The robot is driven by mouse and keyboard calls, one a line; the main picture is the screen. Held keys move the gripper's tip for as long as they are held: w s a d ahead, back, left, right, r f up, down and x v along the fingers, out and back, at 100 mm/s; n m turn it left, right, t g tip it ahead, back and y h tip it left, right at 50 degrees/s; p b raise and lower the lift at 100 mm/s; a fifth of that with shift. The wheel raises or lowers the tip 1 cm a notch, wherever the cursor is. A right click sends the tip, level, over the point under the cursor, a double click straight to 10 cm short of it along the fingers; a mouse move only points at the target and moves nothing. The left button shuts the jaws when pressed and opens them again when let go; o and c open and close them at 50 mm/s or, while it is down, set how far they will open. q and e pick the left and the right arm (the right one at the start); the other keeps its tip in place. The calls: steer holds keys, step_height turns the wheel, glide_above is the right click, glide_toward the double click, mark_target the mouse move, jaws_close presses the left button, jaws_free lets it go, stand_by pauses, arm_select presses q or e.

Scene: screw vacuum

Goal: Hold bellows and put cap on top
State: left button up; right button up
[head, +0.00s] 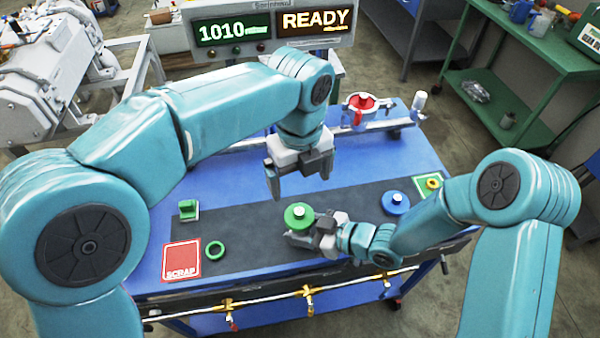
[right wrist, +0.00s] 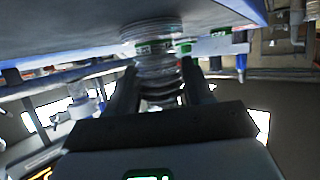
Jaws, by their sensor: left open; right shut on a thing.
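A green round cap with a pale knob (head: 298,211) shows on the dark strip of the table, right at my right gripper's fingers. My right gripper (head: 311,231) reaches in low from the right and is shut. The right wrist view shows its two fingers (right wrist: 160,88) on either side of a ribbed, shiny bellows (right wrist: 155,66) against the table. In the head view the bellows is mostly hidden under the green disc. My left gripper (head: 297,180) points down above and slightly behind the green cap, open and empty, apart from it.
A green block (head: 188,210), a green ring (head: 214,250) and a red scrap pad (head: 181,262) lie left. A red-topped fixture (head: 362,101) stands at the back.

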arm_select(q)
steer(key=shift+r, duration=0.35)
arm_select(e)
steer(key=o, duration=1.3)
